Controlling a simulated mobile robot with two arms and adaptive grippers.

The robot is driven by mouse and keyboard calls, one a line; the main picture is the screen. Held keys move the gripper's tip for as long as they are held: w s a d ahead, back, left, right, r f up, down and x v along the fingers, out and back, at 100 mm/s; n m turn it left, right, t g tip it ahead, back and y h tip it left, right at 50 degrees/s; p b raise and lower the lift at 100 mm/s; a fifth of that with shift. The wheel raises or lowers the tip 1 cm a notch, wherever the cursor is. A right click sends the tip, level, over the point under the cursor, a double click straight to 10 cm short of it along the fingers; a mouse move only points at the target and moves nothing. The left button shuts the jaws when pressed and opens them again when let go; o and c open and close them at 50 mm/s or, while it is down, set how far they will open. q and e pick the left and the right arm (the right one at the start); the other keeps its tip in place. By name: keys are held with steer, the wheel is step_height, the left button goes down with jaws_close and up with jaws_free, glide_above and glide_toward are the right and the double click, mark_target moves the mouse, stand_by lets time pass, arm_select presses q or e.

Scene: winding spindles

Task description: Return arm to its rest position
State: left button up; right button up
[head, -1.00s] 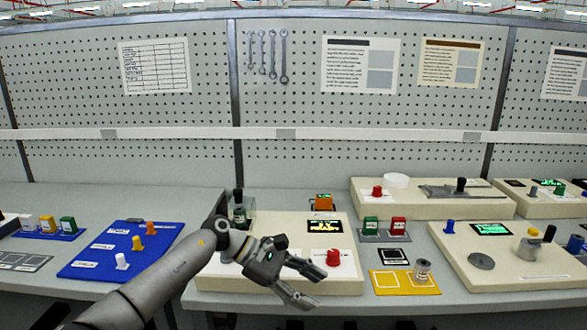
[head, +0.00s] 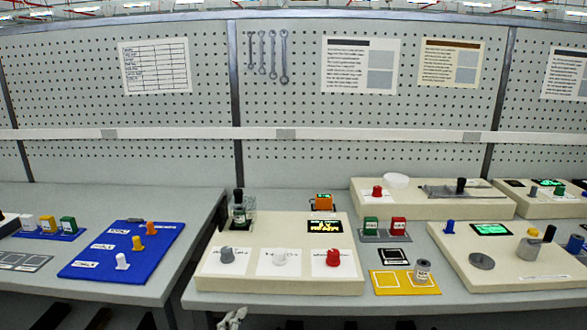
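A small grey part of my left gripper (head: 232,318) shows at the bottom edge of the head view, below the front edge of the bench. The rest of the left arm is out of frame, and the finger opening cannot be made out. It is apart from the beige control panel (head: 210,283), which carries a grey knob (head: 227,255), a white knob (head: 280,257), a red knob (head: 333,257) and a small lit display (head: 325,227). My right gripper is not in view.
A blue board (head: 100,268) with coloured pegs lies at left. A yellow mat (head: 390,287) holds a grey spool (head: 422,271). Another beige panel (head: 510,278) stands at right. A gap separates the left and middle benches. The space above the middle panel is clear.

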arm_select(q)
steer(key=s+a+f+n+g+y, duration=0.2)
steer(key=s+a+f+n+g, duration=0.45)
steer(key=s+f, duration=0.5)
steer(key=s+a+f+n+g, duration=0.1)
steer(key=s+a+n+g, duration=0.15)
steer(key=s, duration=0.75)
steer(key=s+a+f+n+g, duration=0.1)
steer(key=s+n+g, duration=0.2)
steer(key=s, duration=0.7)
step_height(320, 180, down, 25)
steer(key=g+p, duration=0.1)
steer(key=g, duration=0.1)
steer(key=s+a+f+p, duration=0.1)
steer(key=s+a+f, duration=0.1)
steer(key=s+f, duration=1.3)
steer(key=shift+s+a+f+g, duration=0.15)
steer(key=shift+s+a+g, duration=0.2)
steer(key=shift+s, duration=0.75)
